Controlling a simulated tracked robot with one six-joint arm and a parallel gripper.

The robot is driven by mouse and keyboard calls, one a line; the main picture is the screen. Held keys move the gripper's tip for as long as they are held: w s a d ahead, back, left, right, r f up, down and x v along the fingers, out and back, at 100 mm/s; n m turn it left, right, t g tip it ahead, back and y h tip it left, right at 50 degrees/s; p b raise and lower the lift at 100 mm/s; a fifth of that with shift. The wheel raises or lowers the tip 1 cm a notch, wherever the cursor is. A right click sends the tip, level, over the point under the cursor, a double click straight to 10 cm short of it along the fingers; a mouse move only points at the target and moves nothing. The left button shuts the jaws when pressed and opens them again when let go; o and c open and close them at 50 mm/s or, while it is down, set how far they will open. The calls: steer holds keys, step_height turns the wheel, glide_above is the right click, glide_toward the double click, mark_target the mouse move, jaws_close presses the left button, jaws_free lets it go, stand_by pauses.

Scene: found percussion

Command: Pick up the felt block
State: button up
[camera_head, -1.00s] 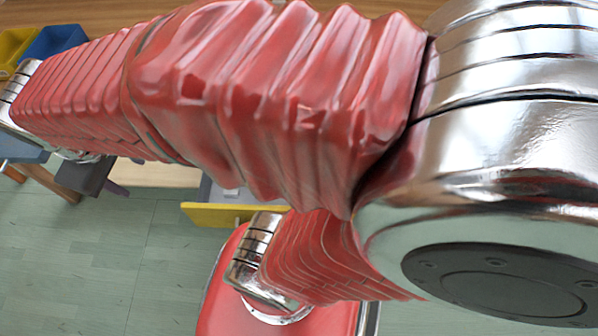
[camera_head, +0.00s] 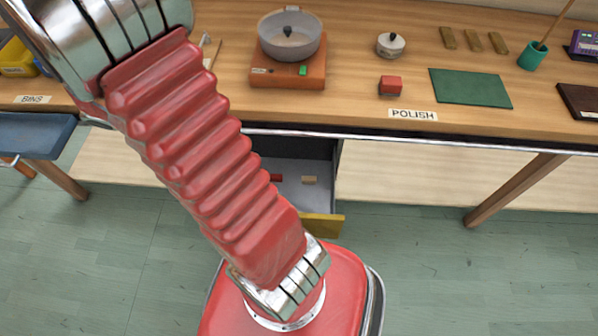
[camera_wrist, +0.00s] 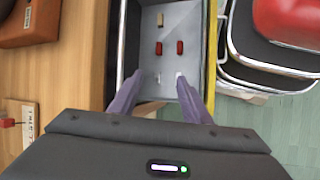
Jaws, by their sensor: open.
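My gripper (camera_wrist: 160,78) is open and empty, its two purple fingers apart over the open grey drawer (camera_wrist: 198,25). In the drawer lie a tan block (camera_wrist: 161,19), two small red pieces (camera_wrist: 158,48) (camera_wrist: 180,47) and pale bits near the fingertips. In the head view the tan block (camera_head: 309,180) and a red piece (camera_head: 276,178) show in the drawer. A red block (camera_head: 391,85) stands on the bench behind the POLISH label. I cannot tell by sight which of these is felt. My gripper is outside the head view.
The wooden bench (camera_head: 350,111) holds a grey pot (camera_head: 289,38) on an orange-brown base, a small lidded pot (camera_head: 390,45), a green mat (camera_head: 470,88) and a green cup (camera_head: 532,56). The drawer's yellow front (camera_head: 322,227) juts over the floor. A blue tray (camera_head: 35,136) is at left.

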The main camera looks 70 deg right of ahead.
steer(key=s+d+f+n+g, duration=0.1)
steer(key=s+d+f+g, duration=0.1)
steer(key=s+d+f, duration=0.4)
steer(key=s+d+f+n+g, duration=0.1)
steer(key=d+f+g, duration=0.15)
steer(key=f, duration=0.45)
steer(key=n+g, duration=0.2)
glide_toward(308, 178)
steer(key=shift+s+f+h, duration=0.15)
steer(key=shift+f+h, duration=0.1)
steer(key=shift+h, duration=0.05)
steer(key=shift+s+f, duration=0.2)
steer(key=shift+f, duration=0.05)
steer(key=shift+x, duration=1.1)
steer(key=shift+x, duration=2.6)
steer(key=shift+s+a+r, duration=0.1)
